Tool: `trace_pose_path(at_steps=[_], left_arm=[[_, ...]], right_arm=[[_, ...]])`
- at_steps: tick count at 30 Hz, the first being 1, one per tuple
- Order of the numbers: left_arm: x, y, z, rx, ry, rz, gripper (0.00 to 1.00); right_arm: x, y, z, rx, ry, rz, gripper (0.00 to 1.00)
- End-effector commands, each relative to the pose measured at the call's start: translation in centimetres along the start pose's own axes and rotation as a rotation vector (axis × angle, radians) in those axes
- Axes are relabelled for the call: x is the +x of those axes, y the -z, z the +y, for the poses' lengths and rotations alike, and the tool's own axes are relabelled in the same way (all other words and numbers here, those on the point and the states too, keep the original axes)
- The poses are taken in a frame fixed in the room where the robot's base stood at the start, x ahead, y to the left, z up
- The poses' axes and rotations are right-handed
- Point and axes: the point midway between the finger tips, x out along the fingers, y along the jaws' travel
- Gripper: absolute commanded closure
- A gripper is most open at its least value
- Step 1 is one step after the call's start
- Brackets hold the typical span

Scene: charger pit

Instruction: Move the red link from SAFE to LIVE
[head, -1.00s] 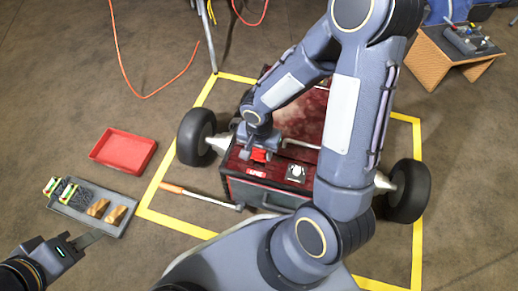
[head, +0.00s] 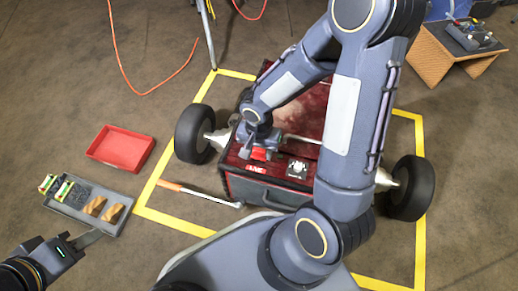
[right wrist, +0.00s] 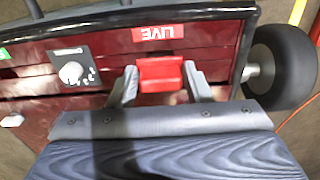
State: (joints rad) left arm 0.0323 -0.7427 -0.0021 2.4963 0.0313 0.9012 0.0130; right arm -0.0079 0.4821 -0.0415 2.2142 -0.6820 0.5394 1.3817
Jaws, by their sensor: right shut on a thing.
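The red link (right wrist: 160,74) sits between the two fingers of my right gripper (right wrist: 160,80) in the right wrist view. The gripper is shut on it, over the dark red top of the cart, beside the red LIVE label (right wrist: 166,33). In the head view the link (head: 260,154) shows just behind the LIVE label (head: 256,168), under my right gripper (head: 257,149). Whether the link is seated or raised is hard to tell. A green label (right wrist: 4,54) is cut off at the left edge of the wrist view. My left gripper (head: 84,240) is at the lower left; its finger gap is unclear.
Wheels (head: 408,188) flank the cart. A red tray (head: 121,149), a grey tray (head: 110,224) with several items and an orange-handled tool (head: 200,194) lie on the floor.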

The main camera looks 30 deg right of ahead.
Motion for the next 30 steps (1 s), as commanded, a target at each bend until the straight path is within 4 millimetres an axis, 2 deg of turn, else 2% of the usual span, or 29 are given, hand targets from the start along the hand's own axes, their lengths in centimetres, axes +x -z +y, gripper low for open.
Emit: trace_pose_path(at_steps=[30], left_arm=[[1.7, -0.9, -0.8, 0.000, 0.000, 0.000, 0.64]], right_arm=[[1.9, 0.0, 0.0, 0.000, 0.000, 0.000, 0.78]])
